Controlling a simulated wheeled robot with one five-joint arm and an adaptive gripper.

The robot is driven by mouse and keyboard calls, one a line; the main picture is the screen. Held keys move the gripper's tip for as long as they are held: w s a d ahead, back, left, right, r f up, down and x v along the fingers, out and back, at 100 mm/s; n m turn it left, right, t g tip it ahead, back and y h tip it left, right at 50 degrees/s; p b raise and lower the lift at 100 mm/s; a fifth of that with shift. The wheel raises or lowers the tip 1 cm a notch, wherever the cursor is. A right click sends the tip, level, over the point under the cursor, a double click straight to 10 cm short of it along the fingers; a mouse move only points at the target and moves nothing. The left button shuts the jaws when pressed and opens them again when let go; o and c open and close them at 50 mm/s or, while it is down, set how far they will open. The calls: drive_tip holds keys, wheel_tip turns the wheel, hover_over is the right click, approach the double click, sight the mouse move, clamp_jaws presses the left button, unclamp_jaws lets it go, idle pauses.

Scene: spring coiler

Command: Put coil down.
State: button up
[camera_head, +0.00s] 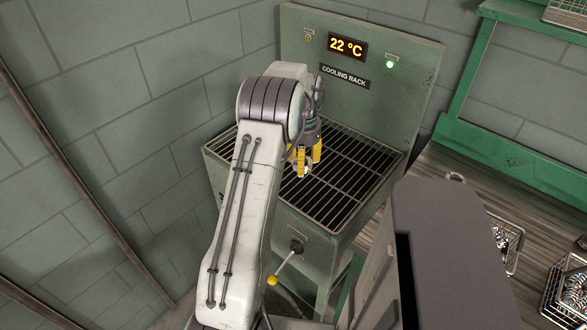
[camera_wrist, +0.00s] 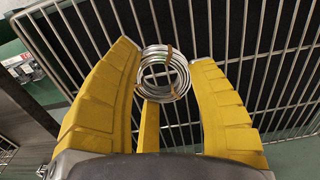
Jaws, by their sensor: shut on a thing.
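My gripper (camera_head: 305,158) has yellow fingers and is over the cooling rack (camera_head: 345,208), near its front left part in the head view. In the wrist view my gripper (camera_wrist: 164,90) is shut on a shiny metal coil (camera_wrist: 163,72), which sits between the fingertips. The coil (camera_head: 303,171) is small and partly hidden by the fingers in the head view. The dark wire grid of the rack (camera_wrist: 215,22) lies behind the coil in the wrist view. I cannot tell whether the coil touches the grid.
The rack's back panel holds a 22 °C display (camera_head: 346,46), a "COOLING RACK" sign (camera_head: 344,75) and a lit green lamp (camera_head: 389,64). A yellow-tipped lever (camera_head: 284,265) juts from its front. Wire baskets with coils (camera_head: 571,292) stand on the wooden bench at right. The grid's right side is bare.

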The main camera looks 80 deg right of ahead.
sight(294, 178)
drive_tip(key=shift+w+d+f+p, duration=0.1)
drive_tip(key=shift+w+f+p, duration=0.25)
drive_tip(key=shift+w, duration=0.3)
drive_tip(key=shift+w+d+f+p, duration=0.15)
drive_tip(key=shift+w+f, duration=0.25)
drive_tip(key=shift+w, duration=0.25)
drive_tip(key=shift+a+f+p, duration=0.1)
drive_tip(key=shift+f+p, duration=0.35)
drive_tip(key=shift+p, duration=0.1)
drive_tip(key=shift+f+p, duration=0.3)
drive_tip(key=shift+f, duration=1.3)
drive_tip(key=shift+f, duration=0.2)
drive_tip(key=o, duration=1.2)
drive_tip(key=shift+r, duration=0.2)
